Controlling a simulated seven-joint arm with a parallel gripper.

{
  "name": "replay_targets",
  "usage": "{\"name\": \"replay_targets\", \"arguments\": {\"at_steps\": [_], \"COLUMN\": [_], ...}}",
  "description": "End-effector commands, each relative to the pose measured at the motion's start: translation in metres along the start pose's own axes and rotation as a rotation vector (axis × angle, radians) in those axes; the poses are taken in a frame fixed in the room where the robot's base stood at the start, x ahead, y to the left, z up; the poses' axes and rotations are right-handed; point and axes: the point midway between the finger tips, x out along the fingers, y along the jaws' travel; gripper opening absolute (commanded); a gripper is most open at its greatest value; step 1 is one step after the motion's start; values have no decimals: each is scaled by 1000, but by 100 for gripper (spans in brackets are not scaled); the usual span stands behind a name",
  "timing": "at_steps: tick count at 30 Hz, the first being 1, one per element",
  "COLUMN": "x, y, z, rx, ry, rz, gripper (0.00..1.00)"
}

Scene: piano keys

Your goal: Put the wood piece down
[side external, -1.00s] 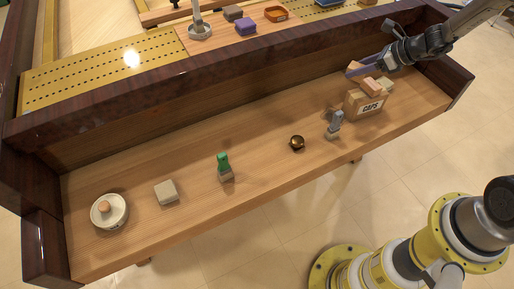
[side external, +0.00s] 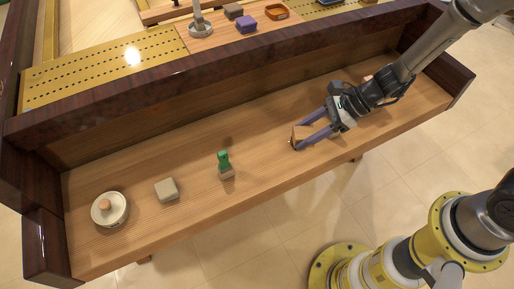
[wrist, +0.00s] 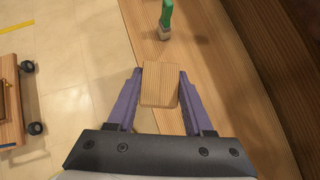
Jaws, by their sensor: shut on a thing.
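The wood piece (wrist: 160,85) is a light brown block with rounded edges, held between the two purple fingers of my gripper (wrist: 159,80) in the wrist view. In the side view my gripper (side external: 310,136) is shut on the wood piece (side external: 300,132) above the front middle of the wooden shelf (side external: 262,160). I cannot tell exactly how high the piece is over the shelf. The brass knob is mostly hidden behind the fingers and the piece. My arm hides the box at the right.
A green-handled stamp (side external: 224,165) stands left of my gripper; it also shows in the wrist view (wrist: 165,18). The shelf between stamp and gripper is clear. A dark wall (side external: 240,85) runs behind.

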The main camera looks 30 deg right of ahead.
Motion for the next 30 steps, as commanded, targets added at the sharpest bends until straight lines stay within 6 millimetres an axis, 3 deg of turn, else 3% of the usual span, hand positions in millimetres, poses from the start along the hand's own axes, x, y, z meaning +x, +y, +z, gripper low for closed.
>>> {"name": "replay_targets", "arguments": {"at_steps": [3,8,20,30], "x": [11,25,94,147], "y": [0,-8,-60,-85], "z": [-12,-13,4,-8], "rx": [4,1,1,2], "ry": [2,1,1,1], "rz": [1,0,0,-1], "gripper": [0,0,0,0]}}
